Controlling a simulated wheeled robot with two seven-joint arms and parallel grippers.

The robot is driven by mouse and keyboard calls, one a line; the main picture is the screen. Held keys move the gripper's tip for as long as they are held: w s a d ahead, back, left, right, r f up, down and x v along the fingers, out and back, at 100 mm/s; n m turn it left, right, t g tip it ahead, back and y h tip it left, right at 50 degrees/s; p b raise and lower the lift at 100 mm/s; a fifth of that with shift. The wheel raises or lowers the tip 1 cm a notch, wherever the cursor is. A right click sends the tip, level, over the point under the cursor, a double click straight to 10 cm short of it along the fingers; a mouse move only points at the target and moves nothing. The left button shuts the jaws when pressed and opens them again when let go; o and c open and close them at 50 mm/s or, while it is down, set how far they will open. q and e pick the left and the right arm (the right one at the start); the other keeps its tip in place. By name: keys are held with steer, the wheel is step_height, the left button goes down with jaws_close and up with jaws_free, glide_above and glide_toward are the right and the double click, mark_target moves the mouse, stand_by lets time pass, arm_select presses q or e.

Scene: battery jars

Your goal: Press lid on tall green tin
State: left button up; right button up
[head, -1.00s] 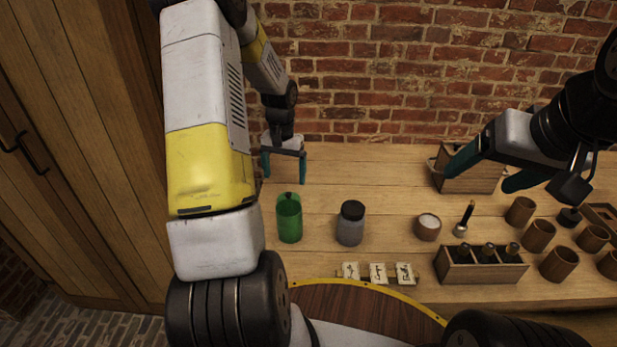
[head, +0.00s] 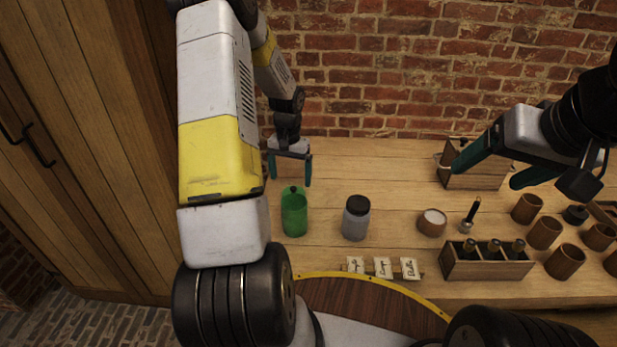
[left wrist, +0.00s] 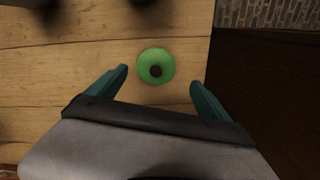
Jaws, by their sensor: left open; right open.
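The tall green tin (head: 294,215) stands upright on the wooden table, left of the grey jar. A green top with a dark round knob in its middle shows in the left wrist view (left wrist: 156,66); whether the lid is fully seated cannot be told. My left gripper (head: 290,180) is open and empty, above and behind the tin. In the left wrist view its two teal fingertips (left wrist: 160,80) are spread, with the tin a little beyond them. My right gripper (head: 487,167) is open and empty over the right back of the table.
A grey jar with a black lid (head: 356,218) stands right of the tin. Further right are a small bowl (head: 432,222), a brush (head: 469,216), a rack of bottles (head: 487,264) and several wooden cups (head: 544,232). Label cards (head: 382,267) lie in front. A wooden box (head: 478,180) stands at the back.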

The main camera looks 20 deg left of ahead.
arm_select(q)
steer(key=f, duration=0.5)
steer(key=shift+w+d+f, duration=0.1)
steer(key=shift+w+d, duration=0.1)
steer(key=shift+d, duration=0.2)
steer(key=c, duration=1.4)
step_height(320, 180, up, 10)
steer(key=shift+r, duration=0.1)
